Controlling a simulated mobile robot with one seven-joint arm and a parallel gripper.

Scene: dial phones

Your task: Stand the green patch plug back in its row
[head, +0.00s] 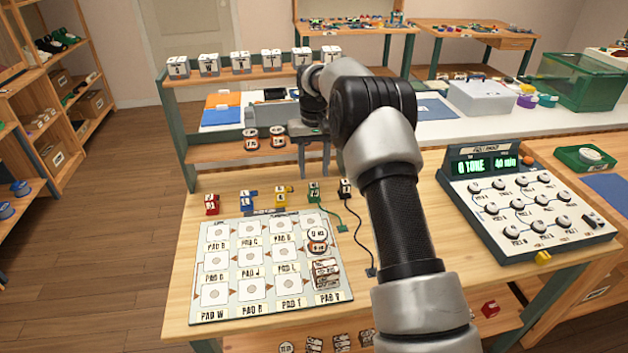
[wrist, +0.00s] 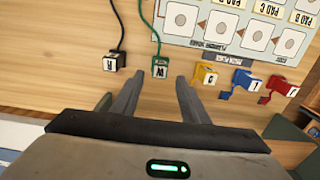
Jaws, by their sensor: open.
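The green patch plug (head: 314,191) stands upright on the table, with its cord running forward to a green end by the board. It is in line with the red plug (head: 211,204), blue plug (head: 247,199), yellow plug (head: 281,196) and black plug (head: 346,188). My gripper (head: 314,175) is open and empty, pointing down just behind and above the green plug. In the wrist view the green plug (wrist: 160,69) shows just beyond the gap between the open fingertips (wrist: 160,77), with no visible contact. The black plug (wrist: 114,62) and yellow plug (wrist: 203,76) flank it.
The pad board (head: 232,290) lies in front of the plugs, with round and stacked pieces at its right. The black plug's cord (head: 366,245) trails forward. A dial console (head: 530,205) stands at right. A low shelf with two round pieces (head: 250,138) lies behind.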

